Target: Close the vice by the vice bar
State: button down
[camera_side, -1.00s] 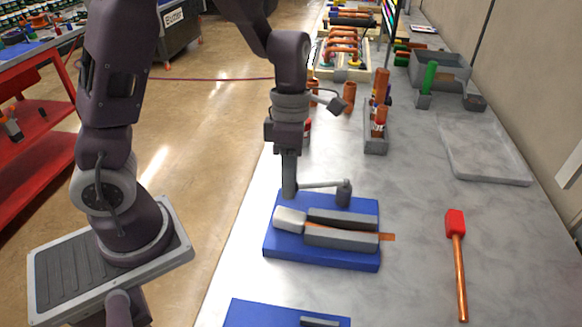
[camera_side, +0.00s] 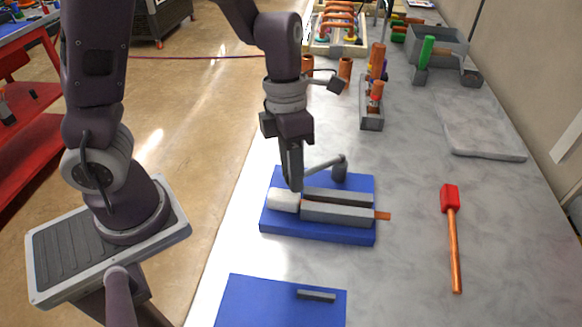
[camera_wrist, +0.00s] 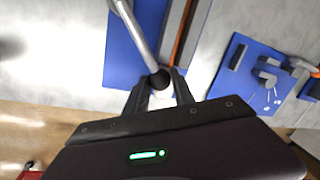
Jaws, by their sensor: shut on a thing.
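The vice stands on a blue base (camera_side: 270,224), with two long grey jaws (camera_side: 338,214) side by side. A copper-coloured strip (camera_side: 383,216) lies between the jaws and sticks out at their right end. The grey vice bar (camera_side: 321,165) runs from a dark upright pivot (camera_side: 340,171) at the back of the base to my gripper (camera_side: 296,187). In the wrist view the bar (camera_wrist: 140,35) ends in a dark round knob (camera_wrist: 160,80). My gripper (camera_wrist: 160,92) is shut on this end, with a finger on each side.
A second blue board (camera_side: 250,300) with a grey block (camera_side: 316,295) lies in front of the vice. A red-headed mallet (camera_side: 450,199) lies to the right. A grey rack (camera_side: 371,117) with copper-coloured cylinders stands behind. The worktop between vice and mallet is clear.

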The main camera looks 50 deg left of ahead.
jog(key=shift+w, duration=0.1)
jog(key=c, duration=1.1)
grip_release()
jog(key=shift+o, duration=0.2)
jog(key=shift+r, duration=0.1)
jog(key=r, duration=0.4)
jog(key=a+r, duration=0.1)
jog(key=r, duration=0.1)
jog(key=shift+w+a+r, duration=0.1)
jog(key=shift+w+r, duration=0.1)
jog(key=shift+r, duration=0.2)
